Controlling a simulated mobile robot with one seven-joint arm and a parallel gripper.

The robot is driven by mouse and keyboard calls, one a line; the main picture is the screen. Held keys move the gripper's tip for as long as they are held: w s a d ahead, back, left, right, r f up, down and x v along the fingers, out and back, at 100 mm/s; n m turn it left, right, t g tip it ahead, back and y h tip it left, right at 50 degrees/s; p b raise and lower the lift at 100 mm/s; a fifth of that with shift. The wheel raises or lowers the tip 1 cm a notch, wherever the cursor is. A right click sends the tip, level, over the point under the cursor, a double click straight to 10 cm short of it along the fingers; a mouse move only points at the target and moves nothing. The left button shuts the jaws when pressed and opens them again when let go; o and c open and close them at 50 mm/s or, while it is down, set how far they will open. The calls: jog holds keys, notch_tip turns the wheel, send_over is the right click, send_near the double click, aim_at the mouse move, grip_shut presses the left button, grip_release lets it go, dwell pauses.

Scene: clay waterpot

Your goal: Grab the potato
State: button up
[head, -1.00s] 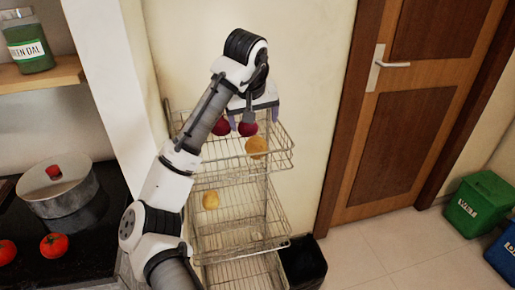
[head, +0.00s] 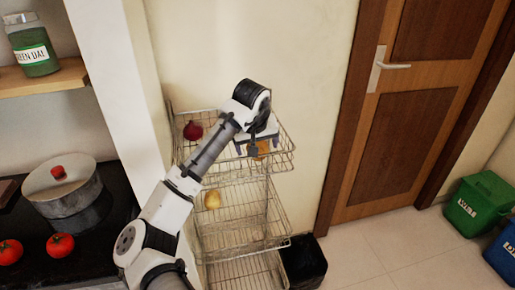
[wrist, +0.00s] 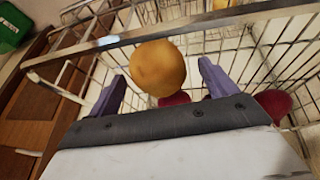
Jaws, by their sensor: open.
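A round yellow-brown potato (head: 262,147) sits in the top basket of the wire rack, mostly hidden behind my gripper in the head view. In the wrist view, the potato (wrist: 158,66) shows whole, between and just beyond the fingertips. My gripper (head: 256,147) is above the top basket. Its two purple fingers are spread and empty in the wrist view (wrist: 162,78), one on each side of the potato; contact cannot be told. A second potato-like item (head: 212,200) lies in the middle basket.
The wire rack's top rim (head: 284,160) runs close around my gripper; its bar crosses the wrist view in front of the potato. A dark red onion (head: 193,131) lies left in the top basket. A wall stands behind; a wooden door (head: 415,110) is right.

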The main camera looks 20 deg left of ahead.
jog(key=shift+c, duration=0.5)
jog(key=c, duration=1)
jog(key=shift+c, duration=0.3)
jog(key=shift+r, duration=0.15)
